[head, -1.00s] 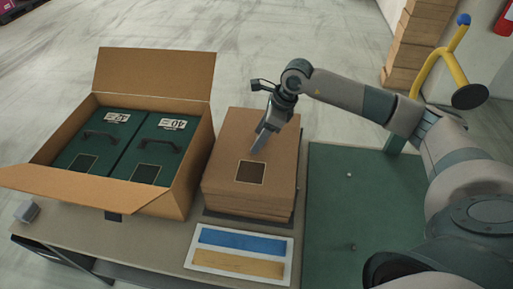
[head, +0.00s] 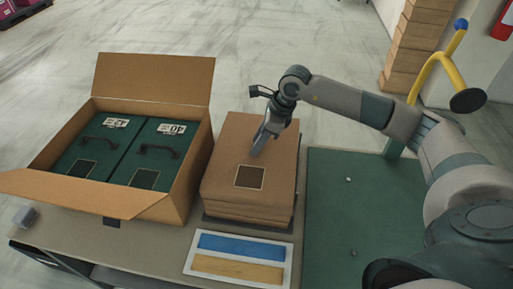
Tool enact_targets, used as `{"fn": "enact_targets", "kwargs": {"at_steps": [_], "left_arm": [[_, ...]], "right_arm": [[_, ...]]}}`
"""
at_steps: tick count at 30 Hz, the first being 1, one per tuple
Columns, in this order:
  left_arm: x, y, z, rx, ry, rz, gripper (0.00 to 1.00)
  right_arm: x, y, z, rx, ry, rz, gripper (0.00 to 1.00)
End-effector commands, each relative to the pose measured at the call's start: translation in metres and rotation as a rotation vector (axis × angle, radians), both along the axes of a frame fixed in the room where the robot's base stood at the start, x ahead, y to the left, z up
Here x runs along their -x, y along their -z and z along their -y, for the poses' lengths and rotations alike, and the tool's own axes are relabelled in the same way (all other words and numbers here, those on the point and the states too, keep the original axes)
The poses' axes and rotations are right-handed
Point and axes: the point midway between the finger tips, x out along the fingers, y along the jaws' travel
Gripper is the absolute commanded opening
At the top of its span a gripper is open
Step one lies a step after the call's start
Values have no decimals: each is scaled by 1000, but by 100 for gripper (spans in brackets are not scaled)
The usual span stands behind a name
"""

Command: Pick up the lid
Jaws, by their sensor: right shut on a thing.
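A brown cardboard lid (head: 222,177) with a dark square patch lies uppermost on a stack of similar flat brown pieces, in the middle of the head view. My right gripper (head: 257,149) reaches down onto its top face, just behind the dark square, and is shut on the lid. The exact grip point is small and partly hidden by the fingers. I cannot tell any clear gap between this lid and the pieces under it. My left gripper is not in view.
An open carton (head: 190,188) at the left holds two green boxes with black handles (head: 160,150). A tray with blue and tan strips (head: 240,245) lies in front of the stack. A green mat (head: 335,200) at the right is mostly bare. A yellow stand (head: 428,75) rises behind it.

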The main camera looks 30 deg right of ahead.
Motion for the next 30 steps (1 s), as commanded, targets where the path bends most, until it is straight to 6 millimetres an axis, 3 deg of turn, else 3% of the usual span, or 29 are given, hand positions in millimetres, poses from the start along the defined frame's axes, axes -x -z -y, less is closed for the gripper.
{"fn": "enact_targets", "kwargs": {"at_steps": [8, 16, 20, 30], "left_arm": [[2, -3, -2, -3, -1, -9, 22], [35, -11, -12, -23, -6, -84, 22], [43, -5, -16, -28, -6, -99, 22], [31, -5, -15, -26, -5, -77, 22]], "right_arm": [[0, -10, 0, 0, 0, 1, 11], [-1, -49, 0, 0, -1, 3, 11], [5, -57, 29, 2, 4, 1, 11], [18, -95, 90, 1, 3, 2, 11]]}}
